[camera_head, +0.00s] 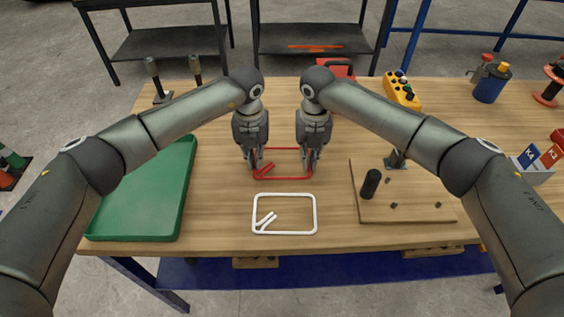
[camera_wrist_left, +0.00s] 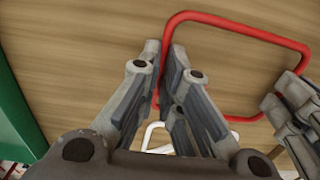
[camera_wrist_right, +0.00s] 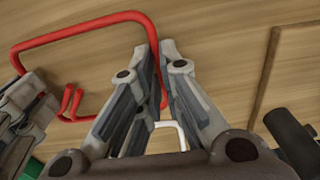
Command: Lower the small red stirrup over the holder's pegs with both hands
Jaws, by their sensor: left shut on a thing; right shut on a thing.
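The small red stirrup (camera_head: 282,178) is a rectangular bar loop with hooked ends, held roughly flat over the middle of the table. My left gripper (camera_head: 251,163) is shut on its left side, and my right gripper (camera_head: 311,160) is shut on its right side. The loop also shows in the left wrist view (camera_wrist_left: 240,25) and the right wrist view (camera_wrist_right: 75,30). Its height above the wood is hard to tell.
A white stirrup (camera_head: 284,233) lies in front of the red one. A green tray (camera_head: 183,205) is at left. A wooden board (camera_head: 405,212) with a black cylinder (camera_head: 370,183) and small dark pegs is at right. A yellow control box (camera_head: 402,92) sits behind.

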